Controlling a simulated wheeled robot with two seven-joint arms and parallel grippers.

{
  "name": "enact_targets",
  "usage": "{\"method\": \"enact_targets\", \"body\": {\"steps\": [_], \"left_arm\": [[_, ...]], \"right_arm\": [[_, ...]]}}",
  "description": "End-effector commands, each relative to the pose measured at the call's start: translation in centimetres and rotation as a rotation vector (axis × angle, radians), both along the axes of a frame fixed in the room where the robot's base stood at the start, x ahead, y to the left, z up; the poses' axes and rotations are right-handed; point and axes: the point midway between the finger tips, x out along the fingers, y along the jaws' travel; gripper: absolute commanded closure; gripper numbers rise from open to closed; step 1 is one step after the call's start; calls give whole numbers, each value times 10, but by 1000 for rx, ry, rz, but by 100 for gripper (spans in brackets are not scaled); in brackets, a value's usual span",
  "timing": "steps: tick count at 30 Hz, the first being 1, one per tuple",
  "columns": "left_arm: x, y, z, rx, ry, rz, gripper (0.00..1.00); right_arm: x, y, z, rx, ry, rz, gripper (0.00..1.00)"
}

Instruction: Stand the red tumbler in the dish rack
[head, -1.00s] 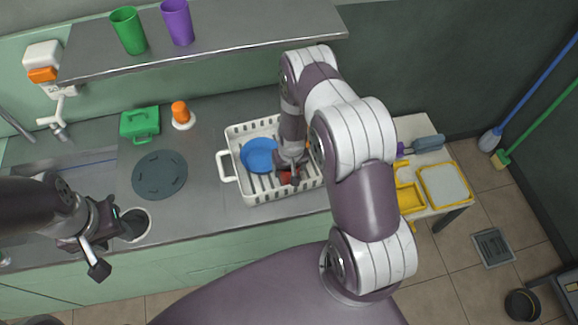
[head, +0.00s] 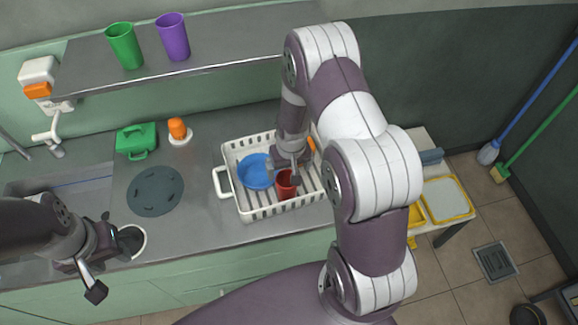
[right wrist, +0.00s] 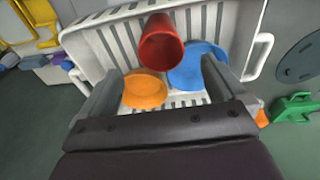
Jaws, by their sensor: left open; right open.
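The red tumbler (head: 286,186) is in the white dish rack (head: 262,213), near its front side. It looks upright with its mouth up. In the right wrist view the tumbler (right wrist: 161,48) shows its open mouth toward the camera, with the rack's slatted wall (right wrist: 103,42) behind it. My right gripper (head: 293,168) is open just above and behind the tumbler; in its wrist view the tumbler is beyond the spread fingers (right wrist: 160,90), apart from them. My left gripper (head: 110,266) is open and empty at the left, over the counter's front edge.
A blue dish (head: 256,171) and an orange dish (right wrist: 146,90) are also in the rack. A green case (head: 136,140), an orange-topped item (head: 177,130) and a dark round mat (head: 155,191) lie left of it. Green (head: 125,46) and purple (head: 172,37) tumblers stand on the shelf.

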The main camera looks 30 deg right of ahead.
Motion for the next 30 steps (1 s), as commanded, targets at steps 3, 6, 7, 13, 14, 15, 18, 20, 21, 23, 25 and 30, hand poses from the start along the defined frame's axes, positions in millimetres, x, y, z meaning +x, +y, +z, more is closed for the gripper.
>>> {"method": "enact_targets", "body": {"steps": [3,6,7,13,14,15,18,20,21,23,25,30], "left_arm": [[0,0,-5,0,0,0,57],[0,0,-4,0,0,0,57],[0,0,-4,0,0,0,57],[0,0,-4,0,0,0,57],[0,0,-4,0,0,0,57],[0,0,-4,0,0,0,57],[0,0,-4,0,0,0,57],[0,0,-4,0,0,0,57],[0,0,-4,0,0,0,57],[0,0,-4,0,0,0,57],[0,0,-4,0,0,0,57],[0,0,-4,0,0,0,57]], "right_arm": [[-1,0,14,0,-1,1,2],[-8,10,45,-1,-4,23,2],[-14,16,62,-1,-6,37,2],[-92,56,154,-3,-5,144,2],[-103,58,160,-3,-4,155,2],[-114,61,165,-4,-1,166,2],[-128,64,170,-5,4,177,2],[-130,64,170,-4,7,178,2],[-129,64,170,-4,7,177,2],[-129,64,170,-4,7,177,2],[-129,64,170,-4,7,177,2],[-129,64,170,-4,7,176,2]]}}
